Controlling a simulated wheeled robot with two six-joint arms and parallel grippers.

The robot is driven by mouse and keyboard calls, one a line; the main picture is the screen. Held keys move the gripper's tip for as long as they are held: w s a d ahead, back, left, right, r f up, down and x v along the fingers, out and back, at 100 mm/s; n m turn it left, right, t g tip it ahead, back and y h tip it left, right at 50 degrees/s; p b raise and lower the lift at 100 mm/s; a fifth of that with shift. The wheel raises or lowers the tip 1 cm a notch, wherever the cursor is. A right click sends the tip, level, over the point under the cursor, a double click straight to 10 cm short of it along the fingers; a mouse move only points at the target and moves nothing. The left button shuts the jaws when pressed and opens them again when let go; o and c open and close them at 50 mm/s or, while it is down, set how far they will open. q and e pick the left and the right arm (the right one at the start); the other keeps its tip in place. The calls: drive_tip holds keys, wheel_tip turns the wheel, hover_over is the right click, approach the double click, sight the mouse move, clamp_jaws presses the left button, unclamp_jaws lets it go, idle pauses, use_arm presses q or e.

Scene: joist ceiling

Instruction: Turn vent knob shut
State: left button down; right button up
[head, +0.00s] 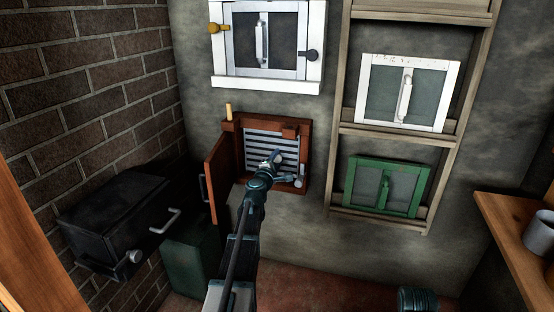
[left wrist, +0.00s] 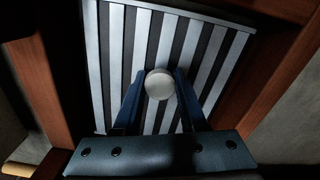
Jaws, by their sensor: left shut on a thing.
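The vent (head: 260,138) is a slatted metal grille in a red-brown wooden frame on the grey wall, with its wooden door (head: 219,176) swung open to the left. In the left wrist view the slats (left wrist: 115,60) fill the middle. A round pale knob (left wrist: 160,84) stands in front of the slats. My left gripper (head: 274,158) is at the grille, and in the left wrist view its two blue fingers (left wrist: 158,95) are shut on the knob, one on each side. The gripper hides part of the grille in the head view. My right gripper is not in view.
A black metal box (head: 115,215) with a handle juts from the brick wall at left, above a green box (head: 190,258). White cabinets (head: 222,70) and a green one (head: 352,190) are on the wall. A wooden shelf (head: 500,215) with a grey mug (head: 540,235) is at right.

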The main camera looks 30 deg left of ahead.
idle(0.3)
use_arm(q)
drive_tip(key=shift+c, duration=2.3)
unclamp_jaws()
drive_tip(key=v, duration=1.3)
drive_tip(key=shift+s, duration=0.4)
